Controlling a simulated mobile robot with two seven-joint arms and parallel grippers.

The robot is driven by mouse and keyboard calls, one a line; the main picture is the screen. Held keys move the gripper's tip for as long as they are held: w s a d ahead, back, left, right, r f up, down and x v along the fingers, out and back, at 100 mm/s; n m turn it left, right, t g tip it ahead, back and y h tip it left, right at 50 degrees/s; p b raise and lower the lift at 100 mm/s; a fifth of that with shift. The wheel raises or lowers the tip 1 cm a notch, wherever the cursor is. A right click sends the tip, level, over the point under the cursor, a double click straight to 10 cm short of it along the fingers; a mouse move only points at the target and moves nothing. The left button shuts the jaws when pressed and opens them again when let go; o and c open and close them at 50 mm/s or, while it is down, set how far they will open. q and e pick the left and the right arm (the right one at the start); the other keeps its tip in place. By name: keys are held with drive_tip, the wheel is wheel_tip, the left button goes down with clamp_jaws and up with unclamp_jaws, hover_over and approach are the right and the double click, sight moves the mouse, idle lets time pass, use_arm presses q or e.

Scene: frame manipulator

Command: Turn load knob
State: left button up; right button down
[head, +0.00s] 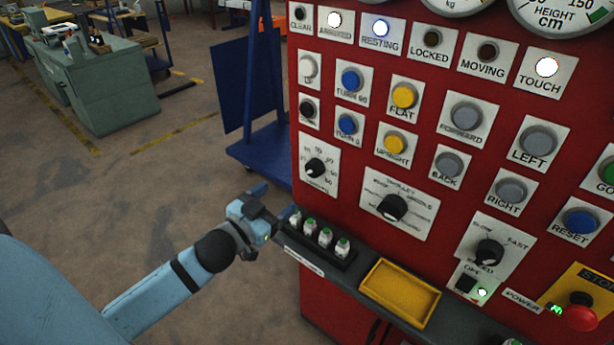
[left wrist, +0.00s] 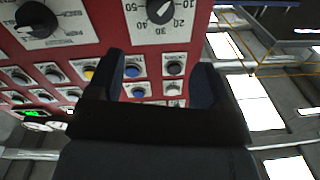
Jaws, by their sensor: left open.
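The red panel (head: 345,210) carries several black knobs. The wide plate whose words seem to read pallet and wheels has a black knob (head: 392,207), which also shows at the upper left of the left wrist view (left wrist: 38,16). I take it as the load knob; its small lettering is not fully legible. A smaller numbered knob (head: 315,167) is to its left and shows at the top of the left wrist view (left wrist: 160,10). My left gripper (head: 270,216) is open and empty, left of the panel and apart from both knobs. My right gripper is not in view.
A black rack (head: 318,250) with several green-capped white bottles and a yellow tray (head: 400,291) sit on the ledge below the knobs. A speed knob (head: 489,252) and red stop button (head: 580,316) are to the right. Open floor lies left; a blue cart (head: 258,150) stands behind.

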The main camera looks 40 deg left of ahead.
sight(312, 170)
use_arm(q)
drive_tip(key=w, duration=1.2)
drive_tip(key=shift+w+d+p, duration=0.25)
drive_tip(key=shift+w+p, duration=0.1)
drive_tip(key=shift+w, duration=0.05)
drive_tip(key=shift+c, duration=0.4)
drive_tip(key=c, duration=0.8)
drive_tip(key=shift+c, duration=0.2)
